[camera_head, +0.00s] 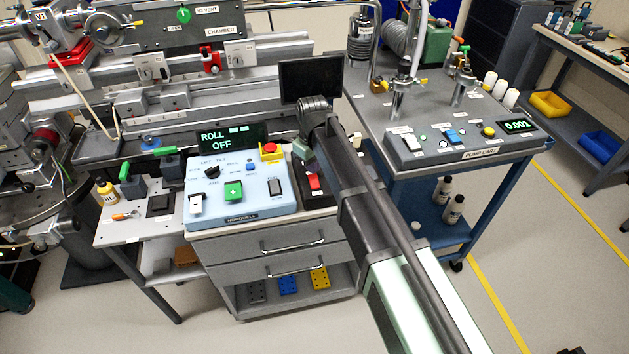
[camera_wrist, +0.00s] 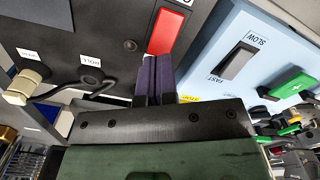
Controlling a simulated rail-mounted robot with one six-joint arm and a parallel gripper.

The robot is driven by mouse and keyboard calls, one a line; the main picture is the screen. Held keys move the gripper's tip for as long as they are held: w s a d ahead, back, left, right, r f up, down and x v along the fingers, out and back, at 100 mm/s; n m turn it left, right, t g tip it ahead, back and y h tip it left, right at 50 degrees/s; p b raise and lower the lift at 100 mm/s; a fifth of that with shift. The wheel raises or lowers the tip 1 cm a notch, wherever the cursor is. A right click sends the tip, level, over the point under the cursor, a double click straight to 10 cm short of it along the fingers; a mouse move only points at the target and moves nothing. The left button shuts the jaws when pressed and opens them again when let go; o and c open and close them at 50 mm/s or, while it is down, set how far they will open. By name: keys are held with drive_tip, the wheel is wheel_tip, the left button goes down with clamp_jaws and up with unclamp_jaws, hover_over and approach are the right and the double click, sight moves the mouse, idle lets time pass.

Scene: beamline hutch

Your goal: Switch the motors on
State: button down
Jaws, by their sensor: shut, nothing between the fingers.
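A red rocker switch (camera_head: 314,182) sits on a dark panel to the right of the light-blue control box. In the wrist view the red rocker (camera_wrist: 165,32) lies just beyond my fingertips; the label above it is cut off. My gripper (camera_head: 304,150) hangs over the dark panel, and its fingers (camera_wrist: 163,60) are shut side by side and empty. I cannot tell whether the tips touch the rocker. The light-blue control box (camera_head: 262,208) carries a black knob, a green button and a SLOW/FAST rocker (camera_wrist: 233,62). The display (camera_head: 224,141) reads ROLL OFF.
A red-and-yellow stop button (camera_head: 269,151) stands at the control box's back right corner. In the wrist view, a cable plug (camera_wrist: 90,78) labelled ROLL is left of my fingers. The pump cart (camera_head: 466,140) stands to the right. A dark monitor (camera_head: 310,80) is behind my gripper.

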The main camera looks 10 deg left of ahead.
sight(313, 176)
drive_tip(key=shift+f+b, duration=1.35)
idle(0.9)
drive_tip(key=shift+r, duration=0.15)
wheel_tip(313, 176, up, 7)
drive_tip(key=p, duration=0.7)
drive_tip(key=s+d+m, duration=0.3)
drive_tip(key=s+d, duration=0.2)
drive_tip(key=d, duration=0.6)
drive_tip(key=s+d+m, duration=0.4)
drive_tip(key=s+d, duration=0.2)
drive_tip(key=d, duration=0.5)
drive_tip(key=s+d+m, duration=0.4)
drive_tip(key=s+d, duration=0.2)
drive_tip(key=d, duration=0.5)
